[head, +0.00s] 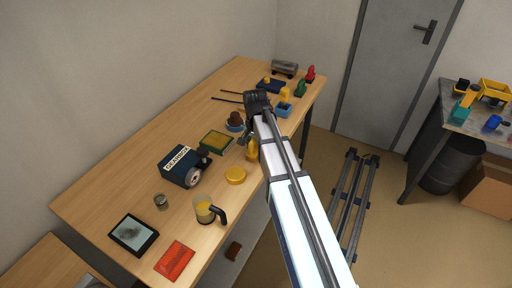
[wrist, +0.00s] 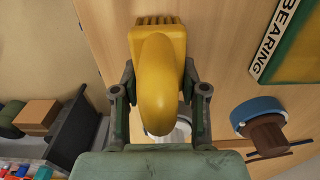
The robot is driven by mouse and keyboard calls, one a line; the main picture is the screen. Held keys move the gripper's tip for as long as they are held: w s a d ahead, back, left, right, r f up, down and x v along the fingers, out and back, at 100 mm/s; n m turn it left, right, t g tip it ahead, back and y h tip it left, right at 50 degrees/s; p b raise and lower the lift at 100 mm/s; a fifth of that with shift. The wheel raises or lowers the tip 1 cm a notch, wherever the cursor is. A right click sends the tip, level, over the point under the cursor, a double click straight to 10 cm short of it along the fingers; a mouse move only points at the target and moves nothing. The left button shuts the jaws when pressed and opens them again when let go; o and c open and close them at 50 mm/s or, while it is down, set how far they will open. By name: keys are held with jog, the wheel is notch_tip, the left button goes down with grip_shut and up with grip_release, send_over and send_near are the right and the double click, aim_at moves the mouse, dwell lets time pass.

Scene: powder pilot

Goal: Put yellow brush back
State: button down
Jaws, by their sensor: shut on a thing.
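A yellow brush (wrist: 160,85) with a rounded handle and a ribbed end fills the middle of the wrist view. My gripper (wrist: 158,100) is shut on it, with one finger on each side. In the head view my gripper (head: 248,141) is over the right edge of the wooden table, and the yellow brush (head: 252,152) shows just below it. Whether the brush touches the table is unclear. Further back at the table's right end stand a red brush (head: 310,74), a green brush (head: 300,88) and a blue block (head: 284,110) with a yellow piece (head: 285,94) above it.
A blue bowl with a brown thing (head: 235,121), a green-and-yellow tray (head: 216,141), a dark labelled box (head: 180,167), a yellow lid (head: 235,175) and a yellow-filled jug (head: 206,213) stand near my gripper. A dark blue tray (head: 271,87) lies further back.

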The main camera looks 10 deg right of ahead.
jog(key=shift+f, duration=0.15)
jog(key=c, duration=0.6)
grip_release()
notch_tip(320, 180, up, 12)
jog(key=shift+s+a+r+b, duration=0.1)
jog(key=shift+r+b, duration=0.1)
jog(key=shift+b, duration=1)
